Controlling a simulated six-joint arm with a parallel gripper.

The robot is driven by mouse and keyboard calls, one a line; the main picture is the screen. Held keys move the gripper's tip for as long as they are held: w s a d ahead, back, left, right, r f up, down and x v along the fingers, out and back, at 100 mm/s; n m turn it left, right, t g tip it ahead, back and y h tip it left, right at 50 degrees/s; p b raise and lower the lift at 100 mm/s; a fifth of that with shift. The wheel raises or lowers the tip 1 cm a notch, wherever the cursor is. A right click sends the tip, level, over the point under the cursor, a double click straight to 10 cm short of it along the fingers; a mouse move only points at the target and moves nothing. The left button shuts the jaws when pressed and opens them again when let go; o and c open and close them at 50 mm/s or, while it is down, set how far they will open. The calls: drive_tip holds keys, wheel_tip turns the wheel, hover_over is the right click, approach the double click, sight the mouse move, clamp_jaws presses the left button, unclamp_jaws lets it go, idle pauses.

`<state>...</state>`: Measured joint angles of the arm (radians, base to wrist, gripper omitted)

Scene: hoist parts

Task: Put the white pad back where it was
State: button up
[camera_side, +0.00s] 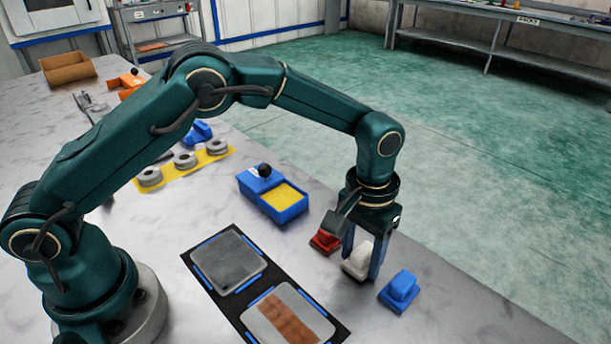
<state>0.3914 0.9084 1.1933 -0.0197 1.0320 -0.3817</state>
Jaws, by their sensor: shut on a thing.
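The white pad (357,259) is between the two fingers of my gripper (361,265). My gripper points straight down and is shut on the pad. The pad is at or just above the table top; I cannot tell whether it touches. It sits in line between a red pad (325,241) on the left and a blue pad (400,289) on the right. The fingers partly hide the white pad's sides.
A black mat (237,308) with two grey plates lies in front. A blue box (286,214) with yellow filling and a black-knobbed block stands behind. Grey rings rest on a yellow strip (214,150). The table's far edge runs close behind the pads.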

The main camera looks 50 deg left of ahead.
sight(360, 250)
drive_tip(key=shift+f, duration=0.15)
drive_tip(key=o, duration=1.3)
drive_tip(key=s+a+r+t, duration=0.1)
drive_tip(key=a+r, duration=0.1)
drive_tip(key=r, duration=0.7)
drive_tip(key=s+a+r, duration=0.1)
drive_tip(key=a+r, duration=0.2)
drive_tip(key=r, duration=0.5)
drive_tip(key=s+a+t, duration=0.2)
drive_tip(key=s+a, duration=0.2)
drive_tip(key=s, duration=0.3)
drive_tip(key=s+a+f+t, duration=0.1)
drive_tip(key=s+a+t, duration=0.1)
drive_tip(key=s+a, duration=0.3)
drive_tip(key=shift+s+a+f+t, duration=0.15)
drive_tip(key=shift+s+f+t, duration=0.15)
drive_tip(key=shift+s, duration=1.25)
